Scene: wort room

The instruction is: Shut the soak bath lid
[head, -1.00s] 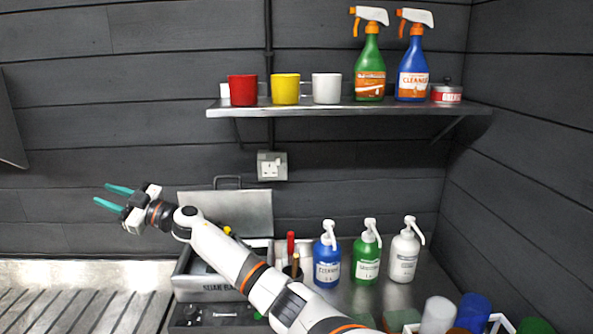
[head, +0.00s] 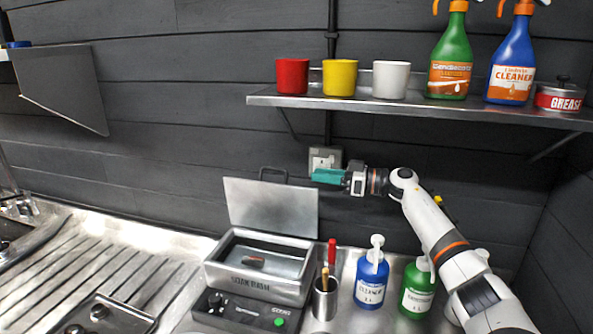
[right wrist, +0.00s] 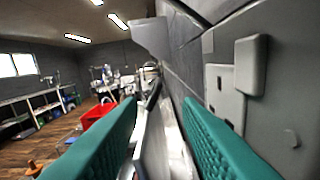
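The soak bath (head: 222,277) is a grey metal box on the counter, with a small dark and reddish object inside. Its flat grey lid (head: 270,206) stands open and upright at the back, with a dark handle (head: 264,170) on its top edge. My right gripper (head: 316,175) points left, beside the lid's upper right corner, and appears apart from it. In the right wrist view its teal fingers (right wrist: 160,135) are spread, and a grey panel, perhaps the lid edge-on, shows between them. My left gripper is out of view.
A wall socket (head: 324,156) is close behind the right gripper. A shelf (head: 420,108) with mugs and spray bottles hangs above. A tool pot (head: 325,300), a blue bottle (head: 371,282) and a green bottle (head: 416,290) stand right of the bath.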

